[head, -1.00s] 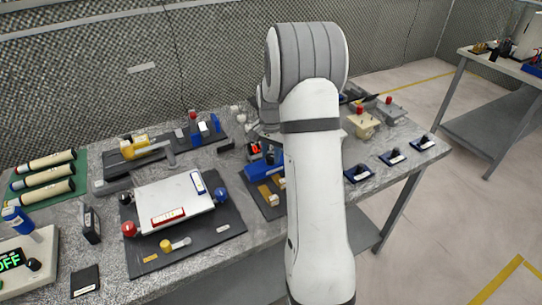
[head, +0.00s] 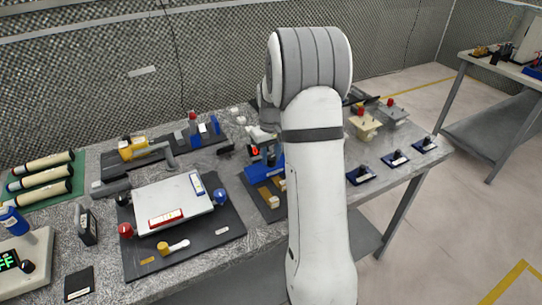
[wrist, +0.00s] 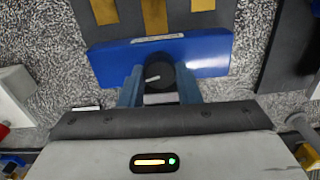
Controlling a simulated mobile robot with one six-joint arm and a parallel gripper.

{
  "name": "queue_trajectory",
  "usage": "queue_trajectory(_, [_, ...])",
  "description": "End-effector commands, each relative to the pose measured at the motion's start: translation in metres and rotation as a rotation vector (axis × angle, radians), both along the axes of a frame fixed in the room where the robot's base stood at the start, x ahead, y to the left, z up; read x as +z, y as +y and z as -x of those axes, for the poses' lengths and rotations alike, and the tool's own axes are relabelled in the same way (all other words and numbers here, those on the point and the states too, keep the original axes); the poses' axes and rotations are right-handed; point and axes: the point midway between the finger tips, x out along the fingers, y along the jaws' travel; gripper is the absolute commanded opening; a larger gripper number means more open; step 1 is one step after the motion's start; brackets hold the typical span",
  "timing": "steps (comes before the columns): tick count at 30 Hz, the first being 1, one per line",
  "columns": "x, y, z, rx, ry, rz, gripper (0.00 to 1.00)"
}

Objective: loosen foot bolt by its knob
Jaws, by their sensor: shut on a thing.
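In the wrist view a round black knob (wrist: 160,78) with a pale pointer mark stands at the near edge of a blue block (wrist: 210,56). My gripper (wrist: 160,88) is shut on the knob, with one blue-grey finger on each side of it. The bolt under the knob is hidden. In the head view the blue block (head: 262,168) sits on a dark board left of my arm. My gripper is mostly hidden behind my arm there.
Left of the blue block, a white plate (head: 180,203) lies on a dark board. Several blue-based fixtures, one of them near the front edge (head: 360,175), stand right of my arm. A mesh wall (head: 80,80) rises behind the bench. Bare bench top lies between the fixtures.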

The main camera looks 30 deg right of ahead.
Motion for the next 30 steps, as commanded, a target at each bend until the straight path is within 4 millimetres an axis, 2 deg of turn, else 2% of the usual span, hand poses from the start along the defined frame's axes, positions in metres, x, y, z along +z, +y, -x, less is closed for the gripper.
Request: queue_trajectory(30, [0.0019,0.0013,-0.0012,0.93,-0.006,0.003,0.07])
